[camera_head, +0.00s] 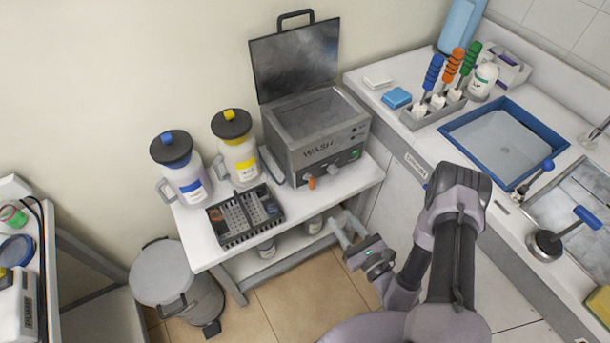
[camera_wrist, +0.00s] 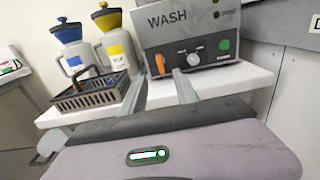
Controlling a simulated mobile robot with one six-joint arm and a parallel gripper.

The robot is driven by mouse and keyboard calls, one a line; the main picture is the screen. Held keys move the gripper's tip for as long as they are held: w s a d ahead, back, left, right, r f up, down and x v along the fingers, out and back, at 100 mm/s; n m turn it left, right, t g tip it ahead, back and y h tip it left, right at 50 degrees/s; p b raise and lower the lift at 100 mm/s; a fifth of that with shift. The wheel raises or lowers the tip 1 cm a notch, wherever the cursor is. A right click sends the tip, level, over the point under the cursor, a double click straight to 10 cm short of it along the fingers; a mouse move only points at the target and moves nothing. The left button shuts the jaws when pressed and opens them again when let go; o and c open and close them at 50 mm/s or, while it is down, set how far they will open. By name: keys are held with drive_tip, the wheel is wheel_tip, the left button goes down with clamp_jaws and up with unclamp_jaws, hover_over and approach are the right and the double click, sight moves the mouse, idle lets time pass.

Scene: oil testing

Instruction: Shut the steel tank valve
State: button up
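The steel wash tank (camera_head: 305,135) stands on the white bench with its hinged lid (camera_head: 296,58) raised. It also shows in the wrist view (camera_wrist: 165,37). Its valve has an orange handle (camera_head: 311,183) low on the front. In the wrist view the orange handle (camera_wrist: 160,64) points roughly upright, left of a round white knob (camera_wrist: 195,59). My gripper (camera_head: 343,222) is open and empty, in front of the bench and to the lower right of the valve. In the wrist view the two fingers (camera_wrist: 160,84) are apart, with the handle seen between and beyond them.
A dark basket (camera_head: 244,216) and two jugs, blue-labelled (camera_head: 190,186) and yellow-labelled (camera_head: 241,160), stand left of the tank. A lower shelf holds small jars. A grey bin (camera_head: 163,273) stands left of the bench. A sink counter (camera_head: 425,138) bounds the right.

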sight(313, 182)
drive_tip(key=b+x, duration=0.4)
drive_tip(key=x, duration=1.3)
drive_tip(key=shift+s+a, duration=0.1)
drive_tip(key=shift+r, duration=0.1)
clamp_jaws()
